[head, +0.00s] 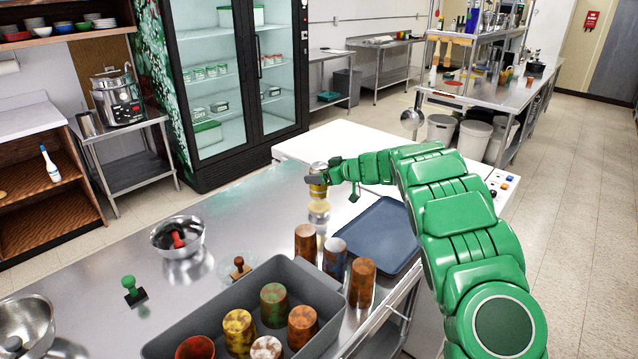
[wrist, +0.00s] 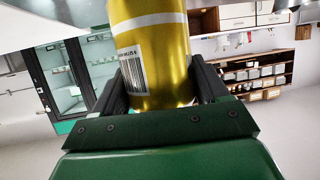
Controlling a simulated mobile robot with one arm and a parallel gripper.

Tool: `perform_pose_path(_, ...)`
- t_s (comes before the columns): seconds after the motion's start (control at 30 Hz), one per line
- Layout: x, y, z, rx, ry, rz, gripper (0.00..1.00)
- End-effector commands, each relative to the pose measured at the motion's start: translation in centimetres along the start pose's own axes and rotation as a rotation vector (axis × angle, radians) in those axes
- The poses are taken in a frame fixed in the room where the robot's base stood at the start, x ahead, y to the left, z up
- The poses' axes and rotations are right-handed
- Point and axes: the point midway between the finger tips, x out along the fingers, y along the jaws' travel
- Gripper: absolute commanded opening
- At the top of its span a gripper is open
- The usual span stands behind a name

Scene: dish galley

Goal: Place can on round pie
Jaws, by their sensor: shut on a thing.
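My gripper (head: 314,181) is shut on a yellow can (head: 318,190) over the steel counter, near the white worktop. In the wrist view the can (wrist: 155,60) stands between both fingers, with a white band and a barcode label facing the camera; its top is out of that view. A small, pale tan round thing, which looks like the round pie (head: 319,207), shows on the counter just below the can in the head view. I cannot tell whether the can touches it. The pie does not show in the wrist view.
A blue tray (head: 372,237) lies to the right of the pie. Several coloured tumblers stand in front, some in a grey bin (head: 213,314). A steel bowl (head: 178,238) and stamp-like tools (head: 134,290) sit left. The counter left of the pie is clear.

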Motion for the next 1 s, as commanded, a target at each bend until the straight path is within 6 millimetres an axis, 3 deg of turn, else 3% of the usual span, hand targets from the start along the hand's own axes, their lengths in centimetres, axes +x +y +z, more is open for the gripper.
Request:
perform_pose_path(0.3, 1.3, 0.1, 2.8, 0.0, 0.001, 0.001, 0.28)
perform_pose_path(0.67, 1.4, 0.1, 3.0, -0.001, 0.001, 0.0, 0.28)
perform_pose_path(0.7, 1.4, 0.1, 3.1, -0.002, 0.001, 0.0, 0.77)
perform_pose_path(0.87, 1.4, 0.1, 3.1, -0.001, 0.001, 0.0, 0.99)
perform_pose_path(1.0, 1.4, 0.1, 3.1, -0.001, 0.001, 0.0, 0.99)
